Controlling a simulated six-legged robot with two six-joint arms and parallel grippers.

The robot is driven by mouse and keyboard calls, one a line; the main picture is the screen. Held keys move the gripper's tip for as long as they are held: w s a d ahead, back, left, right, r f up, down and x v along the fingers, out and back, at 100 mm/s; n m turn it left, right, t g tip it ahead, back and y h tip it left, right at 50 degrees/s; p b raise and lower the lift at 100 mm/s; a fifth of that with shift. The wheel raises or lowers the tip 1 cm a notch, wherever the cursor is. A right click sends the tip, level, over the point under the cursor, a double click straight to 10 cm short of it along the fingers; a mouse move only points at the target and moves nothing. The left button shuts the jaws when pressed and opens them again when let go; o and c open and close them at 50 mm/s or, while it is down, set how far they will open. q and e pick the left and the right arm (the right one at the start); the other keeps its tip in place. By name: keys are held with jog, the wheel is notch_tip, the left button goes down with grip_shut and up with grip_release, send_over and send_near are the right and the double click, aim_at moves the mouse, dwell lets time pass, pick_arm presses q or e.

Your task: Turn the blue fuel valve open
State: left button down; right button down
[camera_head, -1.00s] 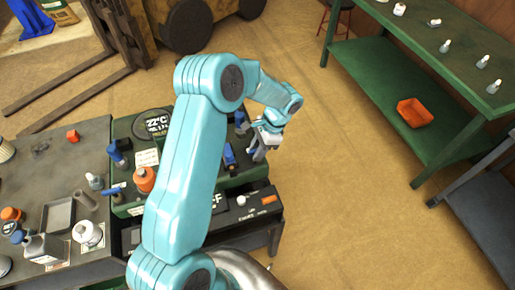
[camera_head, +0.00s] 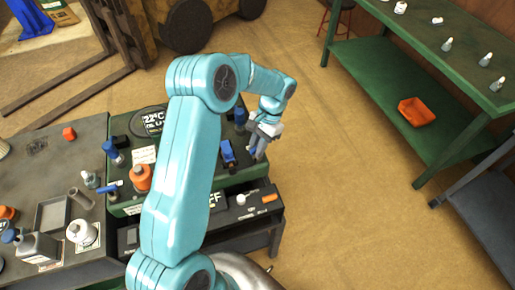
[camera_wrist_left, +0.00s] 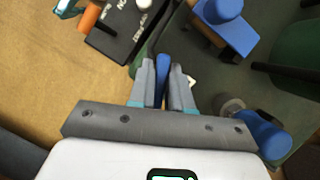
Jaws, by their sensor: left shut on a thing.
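The blue fuel valve's lever (camera_wrist_left: 162,72) shows in the left wrist view as a narrow blue bar between the fingertips. My left gripper (camera_wrist_left: 162,85) is shut on it, with one grey finger on each side. In the head view my left gripper (camera_head: 257,150) is at the right edge of the green machine (camera_head: 172,122), fingers pointing down. The fingers hide most of the lever there, so I cannot tell its angle. My right gripper is in neither view.
A blue block with a round knob (camera_head: 228,153) stands left of the gripper; it also shows in the left wrist view (camera_wrist_left: 232,30). Another blue-topped part (camera_wrist_left: 262,135) is close to the gripper. A black switch panel (camera_head: 225,215) is in front. The floor to the right is free.

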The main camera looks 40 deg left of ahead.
pick_arm(q)
jog(key=n+h+b, duration=0.1)
jog(key=n, duration=0.2)
jog(key=n+h+b, duration=0.1)
jog(key=n, duration=0.2)
jog(key=shift+a+n+t, duration=0.1)
jog(key=shift+n+t, duration=0.2)
jog(key=shift+t, duration=0.1)
jog(key=n+t+h, duration=0.1)
jog(key=n, duration=0.2)
jog(key=n+h+b, duration=0.1)
jog(key=n, duration=0.2)
jog(key=shift+w+r+t, duration=0.1)
jog(key=shift+t, duration=0.3)
jog(key=shift+n, duration=0.3)
jog(key=c, duration=1.1)
grip_release()
jog(key=shift+c, duration=0.2)
jog(key=v, duration=1.6)
jog(key=shift+a, duration=0.15)
